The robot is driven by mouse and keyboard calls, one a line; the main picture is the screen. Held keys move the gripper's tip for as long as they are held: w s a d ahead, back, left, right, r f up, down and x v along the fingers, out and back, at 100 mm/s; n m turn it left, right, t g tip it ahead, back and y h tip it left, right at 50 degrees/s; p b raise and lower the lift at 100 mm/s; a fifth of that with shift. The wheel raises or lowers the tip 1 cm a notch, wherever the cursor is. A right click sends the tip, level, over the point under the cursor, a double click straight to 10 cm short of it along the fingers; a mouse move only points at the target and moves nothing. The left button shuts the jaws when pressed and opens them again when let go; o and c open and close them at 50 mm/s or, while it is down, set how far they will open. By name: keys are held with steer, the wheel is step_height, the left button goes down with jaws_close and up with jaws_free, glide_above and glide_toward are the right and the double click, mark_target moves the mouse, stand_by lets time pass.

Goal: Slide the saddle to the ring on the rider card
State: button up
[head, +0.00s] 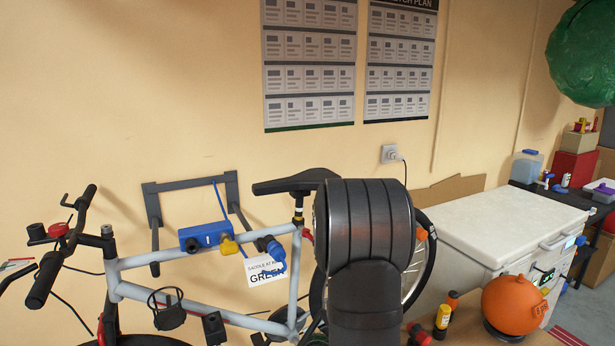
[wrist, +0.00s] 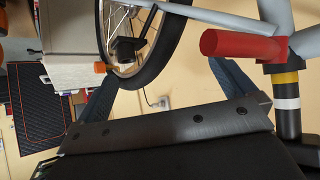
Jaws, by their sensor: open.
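The black saddle (head: 295,182) tops the seat post (head: 299,208) of a grey bike, its rear end partly hidden by my arm. The wrist view, upside down, shows the seat post (wrist: 289,122) at right with a yellow ring (wrist: 285,78) and a white ring (wrist: 287,103). I see no green ring. A red lever (wrist: 242,44) sits at the frame collar. The white rider card (head: 266,279) reads GREEN, partly covered by bike parts. My gripper (wrist: 165,75) is open and empty, its grey fingers apart, with the post to the right of both.
A wall rack (head: 153,210) stands behind the bike's top tube. A blue box (head: 203,235) and a yellow knob (head: 229,246) sit at that tube. The rear wheel (wrist: 150,45) is close by. A white chest (head: 490,225) and orange ball (head: 513,304) stand at right.

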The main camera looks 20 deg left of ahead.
steer(key=shift+r, duration=0.15)
steer(key=c, duration=0.6)
steer(key=s+a+r+n, duration=0.1)
steer(key=a+r+n+t+h, duration=0.1)
steer(key=r, duration=0.1)
steer(key=s+a+r+n, duration=0.1)
steer(key=r, duration=0.1)
steer(key=shift+s+a, duration=0.1)
steer(key=shift+s, duration=0.25)
steer(key=c, duration=0.4)
steer(key=n+t, duration=0.7)
steer(key=n, duration=0.7)
glide_toward(267, 190)
steer(key=w, duration=1.2)
steer(key=shift+w+f, duration=0.2)
steer(key=shift+w, duration=0.05)
steer(key=shift+c, duration=0.2)
